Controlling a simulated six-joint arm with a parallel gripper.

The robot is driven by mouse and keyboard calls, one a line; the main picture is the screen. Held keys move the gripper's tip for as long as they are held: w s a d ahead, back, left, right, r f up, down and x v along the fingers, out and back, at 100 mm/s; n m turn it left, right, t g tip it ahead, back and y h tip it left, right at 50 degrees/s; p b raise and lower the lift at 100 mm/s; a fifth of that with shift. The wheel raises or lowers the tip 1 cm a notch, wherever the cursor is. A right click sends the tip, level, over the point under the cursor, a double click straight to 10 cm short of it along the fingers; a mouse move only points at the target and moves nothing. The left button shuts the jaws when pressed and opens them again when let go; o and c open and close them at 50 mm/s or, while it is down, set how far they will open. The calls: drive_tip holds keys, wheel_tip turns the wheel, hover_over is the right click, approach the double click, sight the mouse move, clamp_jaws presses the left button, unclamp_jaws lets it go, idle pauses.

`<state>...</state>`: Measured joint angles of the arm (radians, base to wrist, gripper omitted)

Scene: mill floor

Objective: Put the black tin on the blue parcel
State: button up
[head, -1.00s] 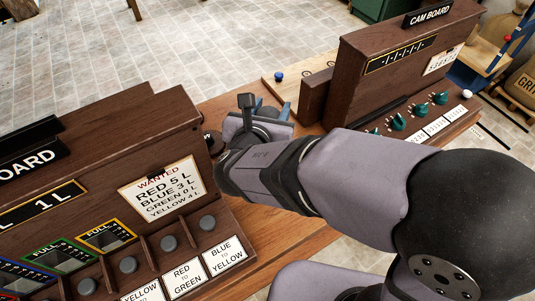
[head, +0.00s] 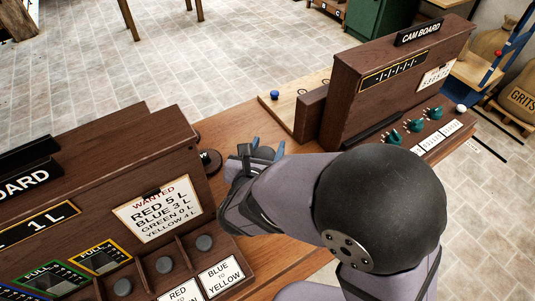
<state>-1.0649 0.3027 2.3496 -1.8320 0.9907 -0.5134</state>
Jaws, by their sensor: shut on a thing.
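My gripper (head: 263,151) is in the middle of the head view, over the wooden bench, largely hidden behind my own wrist and forearm. Its blue fingers show at the far side of the wrist. It is shut on a small dark thing, which looks like the black tin; only a little of it shows between the fingers. I cannot see whether the tin touches the bench. No blue parcel can be made out; it may be hidden behind my arm or outside the view.
A board with a "WANTED" card (head: 156,208) stands at the left, the cam board (head: 385,90) at the right. A dark round piece (head: 208,160) lies beside the left board. A pale wooden panel with a blue knob (head: 275,95) is at the back. Bare bench (head: 235,128) lies between.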

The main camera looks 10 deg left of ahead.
sight(267, 155)
drive_tip(key=shift+f, duration=1.5)
drive_tip(key=shift+f, duration=0.15)
drive_tip(key=o, duration=1.1)
drive_tip(key=shift+r, duration=0.2)
drive_tip(key=shift+s+a, duration=0.1)
drive_tip(key=shift+s, duration=0.2)
drive_tip(key=v, duration=1.1)
drive_tip(key=shift+s+r+b, duration=0.15)
drive_tip(key=shift+r+b, duration=0.05)
drive_tip(key=shift+b, duration=0.25)
